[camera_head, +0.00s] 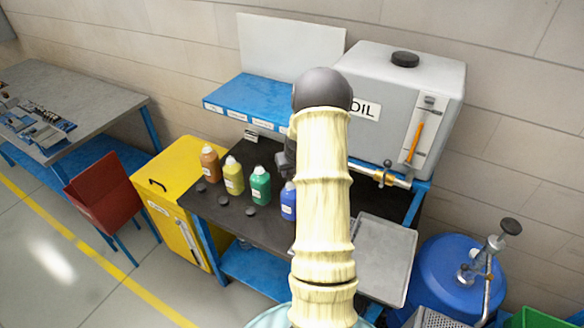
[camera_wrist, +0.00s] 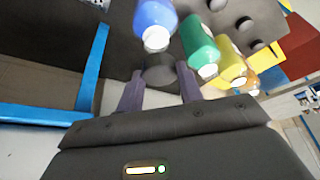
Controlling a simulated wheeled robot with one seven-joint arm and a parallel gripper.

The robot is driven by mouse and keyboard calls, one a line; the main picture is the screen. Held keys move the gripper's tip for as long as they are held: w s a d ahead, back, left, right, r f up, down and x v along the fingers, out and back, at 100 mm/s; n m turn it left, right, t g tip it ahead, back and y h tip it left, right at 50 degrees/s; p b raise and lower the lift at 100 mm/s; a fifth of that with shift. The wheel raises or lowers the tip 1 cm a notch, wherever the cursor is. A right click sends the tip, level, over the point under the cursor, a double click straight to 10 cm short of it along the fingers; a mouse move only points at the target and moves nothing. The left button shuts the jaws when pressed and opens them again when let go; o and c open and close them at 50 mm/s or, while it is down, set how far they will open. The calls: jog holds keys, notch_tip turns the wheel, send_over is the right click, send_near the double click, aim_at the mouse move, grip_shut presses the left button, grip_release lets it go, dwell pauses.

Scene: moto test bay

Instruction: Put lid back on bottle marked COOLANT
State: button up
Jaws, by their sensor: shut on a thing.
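My gripper (camera_wrist: 160,84) is shut on a dark round lid (camera_wrist: 160,70), seen between its fingers in the wrist view. The blue bottle (camera_wrist: 154,18) is just beyond the lid; its white neck is uncovered, and I cannot tell if lid and neck touch. Green (camera_wrist: 200,45), yellow (camera_wrist: 229,66) and orange (camera_wrist: 247,82) bottles stand beside it. In the head view the blue bottle (camera_head: 288,203) is partly behind my arm, right of the green bottle (camera_head: 260,186). The label words are too small to read, so I cannot tell which is COOLANT. My arm mostly hides my gripper there.
Dark lids (camera_head: 250,210) lie before the orange, yellow and green bottles on the black bench top (camera_head: 225,217). A grey oil tank (camera_head: 385,100) with a tap stands behind right. A grey tray (camera_head: 385,255) is at right. A blue shelf (camera_head: 245,104) is at the back.

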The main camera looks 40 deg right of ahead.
jog(key=shift+f+b, duration=1)
jog(key=shift+f, duration=0.55)
jog(key=shift+s+r, duration=0.1)
jog(key=shift+s, duration=0.05)
jog(key=shift+f+b, duration=0.2)
jog(key=shift+b, duration=0.6)
dwell(1.2)
dwell(0.4)
jog(key=o, duration=1.5)
jog(key=shift+r, duration=0.15)
jog(key=shift+r+p, duration=1.95)
jog(key=shift+r, duration=1.45)
